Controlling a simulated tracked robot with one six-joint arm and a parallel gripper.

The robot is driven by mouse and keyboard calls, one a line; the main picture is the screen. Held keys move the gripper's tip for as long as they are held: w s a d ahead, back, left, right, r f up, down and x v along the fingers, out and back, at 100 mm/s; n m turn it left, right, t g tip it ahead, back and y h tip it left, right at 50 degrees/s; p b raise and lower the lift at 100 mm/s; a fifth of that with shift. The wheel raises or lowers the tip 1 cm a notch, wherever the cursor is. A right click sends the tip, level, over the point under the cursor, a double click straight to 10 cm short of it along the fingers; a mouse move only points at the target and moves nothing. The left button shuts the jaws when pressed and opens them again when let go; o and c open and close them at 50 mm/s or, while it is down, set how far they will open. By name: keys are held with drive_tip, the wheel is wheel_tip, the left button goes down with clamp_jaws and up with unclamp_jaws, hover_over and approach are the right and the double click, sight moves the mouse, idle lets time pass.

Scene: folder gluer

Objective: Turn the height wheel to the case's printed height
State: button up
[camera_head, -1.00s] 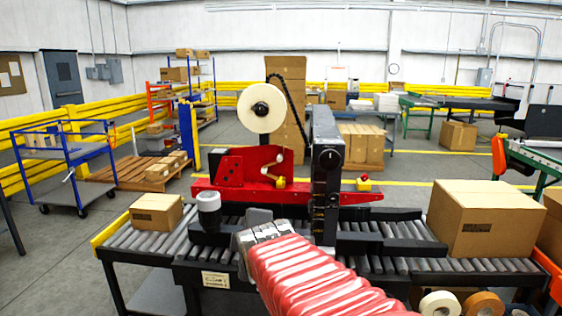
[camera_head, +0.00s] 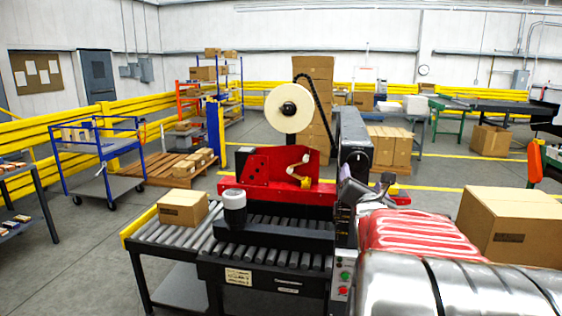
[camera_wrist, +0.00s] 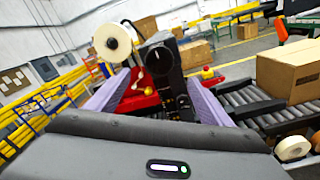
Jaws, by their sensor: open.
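The height wheel appears to be the dark round disc (camera_head: 357,165) on the side of the black column of the red case sealer (camera_head: 275,177). In the wrist view the disc (camera_wrist: 160,58) has a pale mark, and its scale is too small to read. My gripper (camera_head: 368,190) is open beside the column, and its purple fingers frame the column in the wrist view (camera_wrist: 158,92). Nothing is between them. A large carton (camera_head: 515,228) stands at right and a small carton (camera_head: 183,208) at left on the rollers. Their dark printed labels are unreadable.
A tape roll (camera_head: 288,108) stands above the sealer. A white-and-black cylinder (camera_head: 234,205) sits at its front left. Green and red buttons (camera_head: 345,278) are on a panel below the column. A blue cart (camera_head: 100,165) and yellow rails (camera_head: 60,130) lie farther left.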

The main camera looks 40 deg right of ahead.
sight(357, 164)
idle(0.3)
drive_tip(key=shift+x, duration=6.95)
drive_tip(key=shift+a, duration=0.1)
drive_tip(key=shift+c, duration=0.4)
drive_tip(key=c, duration=0.9)
drive_tip(key=shift+c, duration=0.4)
drive_tip(key=shift+m, duration=0.4)
